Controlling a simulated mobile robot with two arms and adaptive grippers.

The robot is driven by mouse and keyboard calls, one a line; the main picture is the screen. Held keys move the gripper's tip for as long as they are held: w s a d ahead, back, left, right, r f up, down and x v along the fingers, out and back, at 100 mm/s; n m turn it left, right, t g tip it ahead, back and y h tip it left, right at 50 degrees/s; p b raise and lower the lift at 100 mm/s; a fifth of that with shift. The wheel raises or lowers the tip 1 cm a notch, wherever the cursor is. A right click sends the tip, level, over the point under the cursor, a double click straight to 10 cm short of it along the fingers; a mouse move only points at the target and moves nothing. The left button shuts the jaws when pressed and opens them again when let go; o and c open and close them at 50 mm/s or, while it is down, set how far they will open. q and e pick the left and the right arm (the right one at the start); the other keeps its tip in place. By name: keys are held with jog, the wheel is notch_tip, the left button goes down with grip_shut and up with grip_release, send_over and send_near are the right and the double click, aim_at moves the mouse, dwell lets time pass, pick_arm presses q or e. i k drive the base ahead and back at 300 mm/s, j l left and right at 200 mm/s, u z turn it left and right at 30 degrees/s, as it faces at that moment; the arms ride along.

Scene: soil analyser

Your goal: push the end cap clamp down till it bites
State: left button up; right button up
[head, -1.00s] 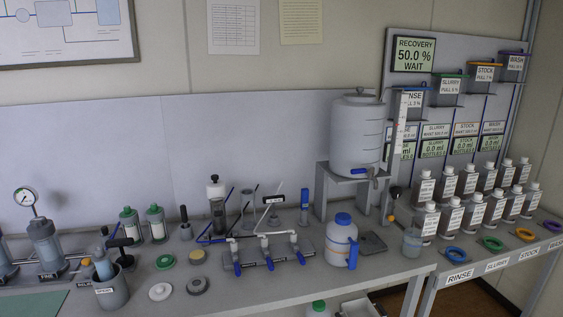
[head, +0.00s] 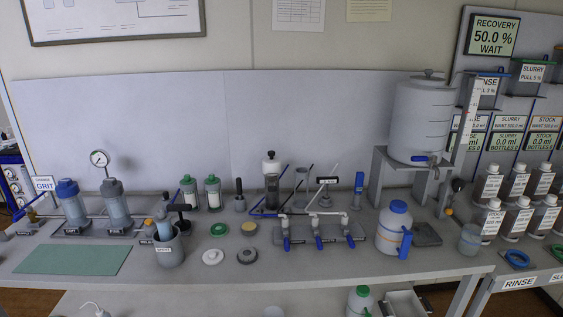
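No part is clearly marked as the end cap clamp, and I cannot tell which one it is. A black T-shaped handle (head: 180,208) stands upright beside a grey cup (head: 170,253) on the bench. Left of it are two blue-grey cylinders, one with a blue cap (head: 67,187) and one with a grey top (head: 111,186), on low labelled bases. A dark cylinder with a black and white top (head: 271,178) stands mid-bench. Neither of my grippers is in view.
A pressure gauge (head: 99,158) rises behind the cylinders. A blue-handled valve manifold (head: 318,228), blue-lidded jug (head: 393,231) and large tank (head: 419,118) fill the right side. A green mat (head: 72,260) lies bare at front left. The front bench strip is mostly clear.

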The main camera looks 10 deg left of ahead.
aim_at(271, 188)
jog(key=i+l, duration=1.05)
jog(key=i+u, duration=0.05)
jog(key=i, duration=0.05)
